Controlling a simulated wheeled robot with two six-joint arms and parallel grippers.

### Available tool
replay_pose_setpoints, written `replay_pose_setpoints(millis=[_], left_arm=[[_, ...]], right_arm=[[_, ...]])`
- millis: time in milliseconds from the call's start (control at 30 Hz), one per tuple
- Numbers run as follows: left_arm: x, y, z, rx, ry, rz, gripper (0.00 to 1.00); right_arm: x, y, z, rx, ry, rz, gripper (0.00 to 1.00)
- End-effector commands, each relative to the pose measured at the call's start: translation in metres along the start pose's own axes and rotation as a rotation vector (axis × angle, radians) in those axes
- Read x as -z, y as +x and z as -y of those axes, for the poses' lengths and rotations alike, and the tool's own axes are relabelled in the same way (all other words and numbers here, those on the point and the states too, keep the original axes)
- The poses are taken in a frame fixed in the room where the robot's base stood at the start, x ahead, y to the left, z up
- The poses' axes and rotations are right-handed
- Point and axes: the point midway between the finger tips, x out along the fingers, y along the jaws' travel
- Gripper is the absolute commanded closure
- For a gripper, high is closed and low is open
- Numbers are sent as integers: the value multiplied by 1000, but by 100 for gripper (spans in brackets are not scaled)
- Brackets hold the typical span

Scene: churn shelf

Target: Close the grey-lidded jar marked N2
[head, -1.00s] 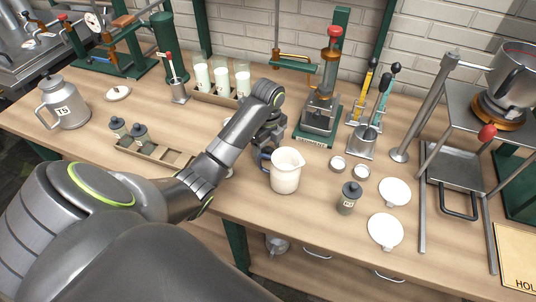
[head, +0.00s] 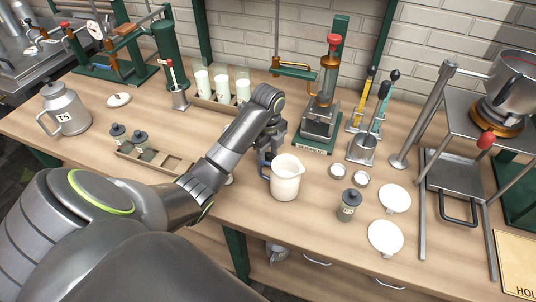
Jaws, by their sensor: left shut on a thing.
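A small jar with a dark grey lid (head: 348,205) stands upright on the bench, right of the white pitcher (head: 286,178). Its label is too small to read surely. The pitcher is upright and appears to rest on the bench. My right gripper is not in view.
A press (head: 320,115) stands behind the pitcher. A metal stand (head: 455,170) is at the right. The front bench edge is clear around the jar.

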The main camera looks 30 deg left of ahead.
Motion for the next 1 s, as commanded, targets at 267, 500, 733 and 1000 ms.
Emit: replay_pose_setpoints(millis=[267,500,733,1000], left_arm=[[0,-39,0,1,0,1,79],[0,-72,0,1,0,0,79],[0,-92,0,1,0,0,79],[0,-94,0,1,0,0,79]], right_arm=[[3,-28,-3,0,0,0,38],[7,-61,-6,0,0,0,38],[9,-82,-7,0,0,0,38],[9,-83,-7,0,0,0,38]])
